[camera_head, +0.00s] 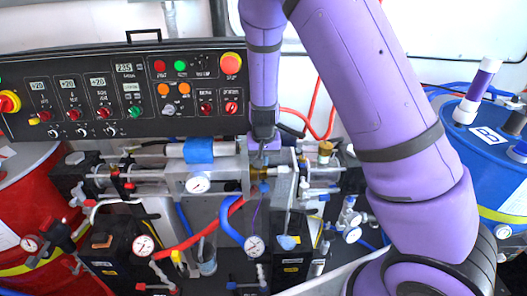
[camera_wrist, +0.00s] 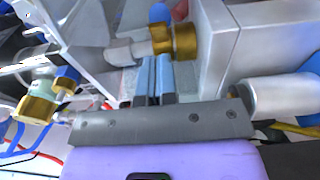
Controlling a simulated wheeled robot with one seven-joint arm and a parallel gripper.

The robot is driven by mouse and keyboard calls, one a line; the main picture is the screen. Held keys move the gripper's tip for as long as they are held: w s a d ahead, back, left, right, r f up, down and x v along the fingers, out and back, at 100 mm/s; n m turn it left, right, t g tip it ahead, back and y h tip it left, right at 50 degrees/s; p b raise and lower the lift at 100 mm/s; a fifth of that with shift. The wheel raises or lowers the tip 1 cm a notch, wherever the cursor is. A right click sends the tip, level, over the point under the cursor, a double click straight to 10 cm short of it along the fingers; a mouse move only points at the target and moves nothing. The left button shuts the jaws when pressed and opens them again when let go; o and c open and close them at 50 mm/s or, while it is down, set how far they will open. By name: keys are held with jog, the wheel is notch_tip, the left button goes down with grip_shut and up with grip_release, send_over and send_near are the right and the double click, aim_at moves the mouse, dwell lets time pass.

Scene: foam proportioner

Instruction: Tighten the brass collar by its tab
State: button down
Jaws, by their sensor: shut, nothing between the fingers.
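The brass collar (camera_wrist: 184,41) sits on a horizontal fitting beside a grey block in the wrist view. In the head view the brass collar (camera_head: 261,173) shows small, just below my gripper. My gripper (camera_wrist: 157,60) is shut and empty, its slim blue-grey fingers side by side. The fingertips lie just below the collar in the wrist picture; I cannot tell whether they touch it. In the head view my gripper (camera_head: 257,158) hangs in front of the machine, and its tips are hard to make out.
A second brass fitting (camera_wrist: 36,108) is at the wrist view's left. A pale cylinder (camera_wrist: 281,96) is at the right. A control panel (camera_head: 125,88) stands behind the pipes. Gauges (camera_head: 198,184) and hoses crowd the front. A red drum (camera_head: 28,190) and a blue drum (camera_head: 480,150) flank the machine.

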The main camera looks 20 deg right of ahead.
aim_at(264, 175)
jog(key=shift+w+d+f, duration=0.1)
jog(key=shift+f, duration=1)
jog(key=shift+w+f, duration=0.1)
jog(key=shift+f, duration=0.95)
jog(key=shift+s+a+f, duration=0.15)
jog(key=shift+s+f, duration=0.35)
jog(key=shift+s+a+f, duration=0.15)
jog(key=shift+s+f, duration=0.3)
jog(key=shift+f, duration=0.05)
